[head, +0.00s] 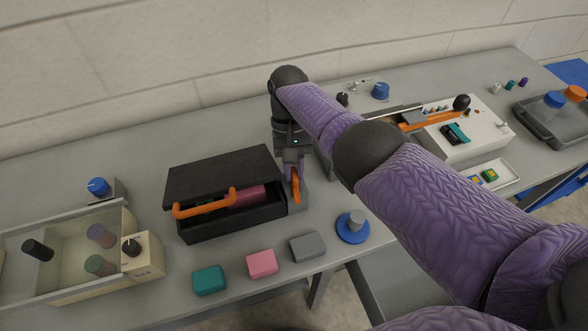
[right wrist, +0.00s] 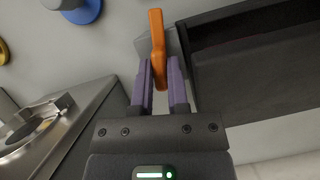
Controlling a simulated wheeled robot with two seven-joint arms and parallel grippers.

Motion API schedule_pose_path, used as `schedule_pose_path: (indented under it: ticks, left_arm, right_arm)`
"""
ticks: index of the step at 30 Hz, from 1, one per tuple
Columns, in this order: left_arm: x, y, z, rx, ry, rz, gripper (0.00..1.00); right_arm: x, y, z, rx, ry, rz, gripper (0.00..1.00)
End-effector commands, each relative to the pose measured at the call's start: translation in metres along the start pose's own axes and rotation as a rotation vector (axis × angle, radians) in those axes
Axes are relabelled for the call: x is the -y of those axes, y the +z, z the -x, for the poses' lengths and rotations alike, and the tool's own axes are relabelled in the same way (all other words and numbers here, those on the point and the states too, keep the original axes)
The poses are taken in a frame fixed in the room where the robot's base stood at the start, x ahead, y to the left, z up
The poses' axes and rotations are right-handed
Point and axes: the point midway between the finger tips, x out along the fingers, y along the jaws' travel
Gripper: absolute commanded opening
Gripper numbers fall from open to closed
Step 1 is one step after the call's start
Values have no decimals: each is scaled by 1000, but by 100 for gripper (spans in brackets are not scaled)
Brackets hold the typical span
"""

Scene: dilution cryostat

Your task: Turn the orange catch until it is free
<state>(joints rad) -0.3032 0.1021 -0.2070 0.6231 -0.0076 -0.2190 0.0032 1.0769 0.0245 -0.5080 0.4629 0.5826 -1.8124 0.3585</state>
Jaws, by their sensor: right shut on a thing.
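The orange catch (head: 296,188) stands on a small grey mount at the right end of a black box (head: 228,222). It also shows in the right wrist view (right wrist: 157,25) as an orange lever beside the dark box. My right gripper (head: 293,170) comes down from above with its purple fingers on either side of the catch. In the right wrist view the fingers (right wrist: 160,80) are closed around the catch's near end. The box has a dark lid (head: 222,172), an orange handle (head: 205,204) and a dark red block (head: 244,196) inside. My left gripper is out of view.
Teal (head: 210,280), pink (head: 262,263) and grey (head: 308,247) blocks lie in front of the box. A clear-walled container (head: 75,285) is at left. My right arm hides part of the bench's right side.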

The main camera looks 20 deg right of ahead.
Motion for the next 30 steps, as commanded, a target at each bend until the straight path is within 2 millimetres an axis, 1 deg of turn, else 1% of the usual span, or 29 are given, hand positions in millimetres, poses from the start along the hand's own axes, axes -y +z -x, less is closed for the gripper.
schedule_pose_path:
  ticks: [6,12,29,30]
  left_arm:
    - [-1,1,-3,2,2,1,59]
    - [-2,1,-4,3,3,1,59]
    - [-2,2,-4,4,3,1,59]
    - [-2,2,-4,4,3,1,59]
  right_arm:
    - [1,0,0,-2,45,107,0]
    - [1,0,0,-3,67,164,0]
    - [1,0,1,-5,78,188,0]
    - [1,0,1,-5,78,188,25]
